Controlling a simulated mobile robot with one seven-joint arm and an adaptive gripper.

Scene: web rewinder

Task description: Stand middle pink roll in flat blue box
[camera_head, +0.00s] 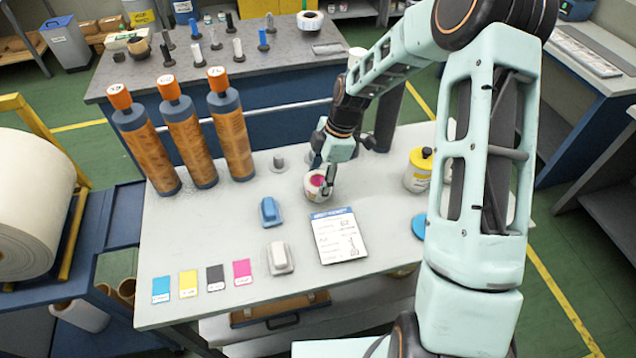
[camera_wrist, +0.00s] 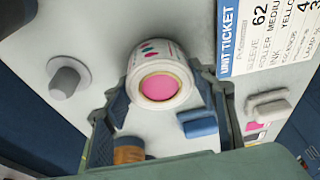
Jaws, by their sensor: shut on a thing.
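A short white cylinder with a pink centre and coloured marks on its side (camera_head: 318,186) is near the middle of the grey table. In the wrist view this pink-centred cylinder (camera_wrist: 160,82) sits between my fingers, its pink end facing the camera. My gripper (camera_head: 325,180) is shut on it; the fingers also show in the wrist view (camera_wrist: 168,96). I cannot tell whether its base touches the table. I cannot make out a flat blue box; a small blue block (camera_head: 269,212) lies to the front left and also shows in the wrist view (camera_wrist: 198,124).
Three tall brown rollers (camera_head: 191,140) stand at the table's back left. A grey peg (camera_head: 279,163) is close to the cylinder's left. A printed ticket (camera_head: 338,236), a white block (camera_head: 280,258) and colour cards (camera_head: 215,276) lie in front.

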